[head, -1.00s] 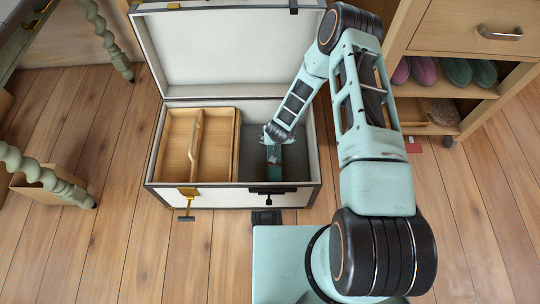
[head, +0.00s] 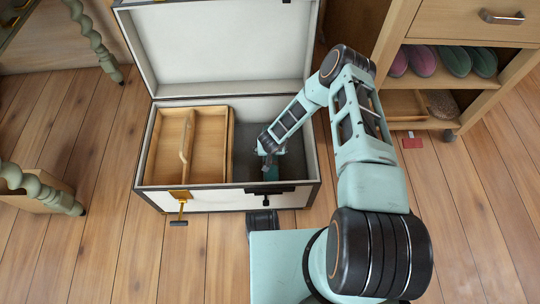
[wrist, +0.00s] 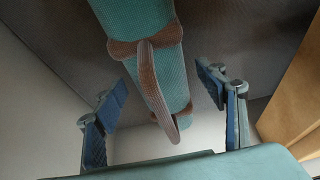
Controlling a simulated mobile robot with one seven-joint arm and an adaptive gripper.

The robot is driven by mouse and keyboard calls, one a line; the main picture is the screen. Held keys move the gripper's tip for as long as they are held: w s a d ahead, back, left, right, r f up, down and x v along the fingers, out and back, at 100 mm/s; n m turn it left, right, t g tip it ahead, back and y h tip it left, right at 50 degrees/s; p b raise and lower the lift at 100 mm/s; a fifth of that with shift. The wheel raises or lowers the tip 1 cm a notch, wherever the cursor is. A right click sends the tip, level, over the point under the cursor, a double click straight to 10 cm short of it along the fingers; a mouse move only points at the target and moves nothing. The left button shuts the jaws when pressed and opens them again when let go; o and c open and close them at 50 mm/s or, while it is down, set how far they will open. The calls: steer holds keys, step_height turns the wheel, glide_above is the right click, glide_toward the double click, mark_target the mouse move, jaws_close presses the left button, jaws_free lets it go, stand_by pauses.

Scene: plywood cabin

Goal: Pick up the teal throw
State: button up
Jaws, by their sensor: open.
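The teal throw (wrist: 174,75) is a roll with brown straps and a brown carry handle (wrist: 153,88). In the wrist view it runs from the top edge down to the middle, between my fingers. My gripper (wrist: 162,82) is open, one blue-padded finger on each side of the roll, and neither finger visibly touches it. In the head view my gripper (head: 270,151) is down inside the right compartment of the open chest (head: 238,200). A small teal patch of the throw (head: 271,173) shows below it; my arm hides the rest.
A wooden tray (head: 212,147) with a handle fills the chest's left half. The chest lid (head: 220,50) stands open behind. A wooden shelf unit (head: 455,92) with slippers stands right. Turned furniture legs (head: 95,45) are at left.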

steer(key=shift+w+f, duration=0.25)
steer(key=shift+f, duration=0.3)
steer(key=shift+r, duration=0.1)
steer(key=c, duration=1.7)
